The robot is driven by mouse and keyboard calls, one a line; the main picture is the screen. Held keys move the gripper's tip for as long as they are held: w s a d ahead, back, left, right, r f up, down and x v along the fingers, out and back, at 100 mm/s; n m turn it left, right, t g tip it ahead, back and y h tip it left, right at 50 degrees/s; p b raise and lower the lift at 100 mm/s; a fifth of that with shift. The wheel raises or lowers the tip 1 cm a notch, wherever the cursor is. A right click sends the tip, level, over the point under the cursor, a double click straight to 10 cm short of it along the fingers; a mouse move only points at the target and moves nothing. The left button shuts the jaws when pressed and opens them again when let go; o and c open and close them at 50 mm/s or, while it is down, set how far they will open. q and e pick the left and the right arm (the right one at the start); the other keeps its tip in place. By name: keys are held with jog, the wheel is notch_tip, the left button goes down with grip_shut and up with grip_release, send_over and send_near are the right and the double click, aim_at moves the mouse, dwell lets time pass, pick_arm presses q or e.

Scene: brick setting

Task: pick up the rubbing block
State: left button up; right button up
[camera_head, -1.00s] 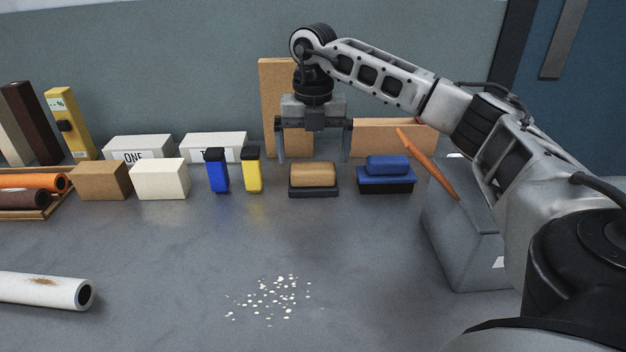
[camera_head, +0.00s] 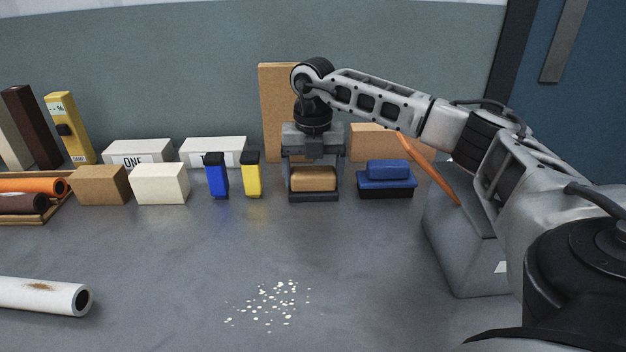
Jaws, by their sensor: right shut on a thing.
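A tan, cork-like rounded block (camera_head: 313,179) lies on a dark tray-like base (camera_head: 314,197) at the back middle of the table. It looks like the rubbing block. My right gripper (camera_head: 313,181) points straight down over it, with one finger at its left end and one at its right end. The fingers are shut on the block, and it still sits at the height of its base. A similar blue block (camera_head: 388,169) on a dark and blue base (camera_head: 386,188) stands just to the right. My left gripper is not in view.
A blue bottle (camera_head: 217,175) and a yellow bottle (camera_head: 251,175) stand close on the left. Tan boards (camera_head: 279,90) stand behind. A grey bin (camera_head: 470,250) with an orange stick (camera_head: 428,167) is at right. White flecks (camera_head: 272,304) lie on the open table in front.

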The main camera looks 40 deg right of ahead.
jog(key=shift+r, duration=0.1)
jog(key=shift+r, duration=0.6)
jog(key=s+a+r+p, duration=0.1)
jog(key=s+a+r, duration=0.1)
jog(key=a+r, duration=0.4)
jog(key=s+a+r+p, duration=0.1)
jog(key=s+a+r, duration=0.1)
jog(key=a+r, duration=0.3)
jog(key=shift+s+a+r, duration=0.35)
jog(key=shift+s+a, duration=0.05)
jog(key=shift+a, duration=0.7)
